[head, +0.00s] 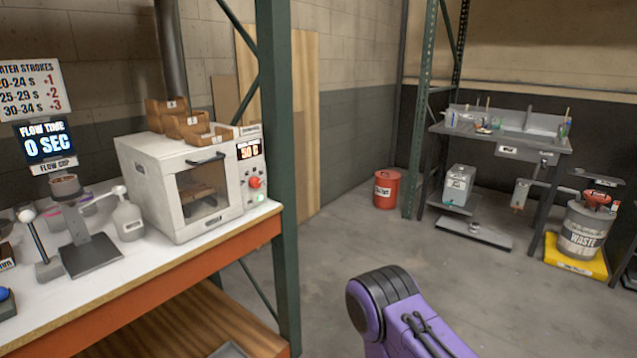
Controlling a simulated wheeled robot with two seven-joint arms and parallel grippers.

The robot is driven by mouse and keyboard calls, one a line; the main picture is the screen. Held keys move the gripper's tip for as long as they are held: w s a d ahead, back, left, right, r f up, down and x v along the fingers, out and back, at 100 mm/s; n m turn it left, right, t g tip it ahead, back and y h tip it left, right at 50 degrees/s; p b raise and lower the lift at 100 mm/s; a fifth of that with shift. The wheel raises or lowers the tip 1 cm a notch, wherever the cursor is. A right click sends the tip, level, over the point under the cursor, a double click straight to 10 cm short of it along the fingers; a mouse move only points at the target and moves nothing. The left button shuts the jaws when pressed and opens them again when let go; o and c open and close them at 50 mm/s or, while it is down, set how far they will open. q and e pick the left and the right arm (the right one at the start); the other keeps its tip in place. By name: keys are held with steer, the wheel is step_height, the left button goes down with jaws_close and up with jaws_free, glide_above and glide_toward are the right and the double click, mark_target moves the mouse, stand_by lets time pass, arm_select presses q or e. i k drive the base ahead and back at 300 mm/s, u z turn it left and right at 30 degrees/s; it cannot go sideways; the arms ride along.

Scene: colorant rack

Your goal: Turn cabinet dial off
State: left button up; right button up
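A white cabinet (205,186) with a windowed door and a black handle (206,160) stands on the workbench at the left. Its right-hand control panel has a lit display (248,150) that seems to read 50 C, a red dial (255,183) and a green lit button (260,198) below it. The dial's exact setting is too small to tell. A purple and black link of my arm shows at the bottom, right of centre. Neither gripper is in view, and nothing of mine touches the cabinet.
A green rack post (281,240) stands just right of the cabinet at the bench's end. Wooden trays (185,122) sit on the cabinet. A flow cup stand (85,235) and bottle (129,220) are left of it. Open floor (330,250) lies right, before a red bin (386,190).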

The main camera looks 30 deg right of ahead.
mark_target(255, 182)
steer(key=z, duration=0.75)
steer(key=k, duration=1)
steer(key=z, duration=1.2)
steer(key=i, duration=1.05)
steer(key=u, duration=0.75)
steer(key=i, duration=1.1)
steer(key=u, duration=0.9)
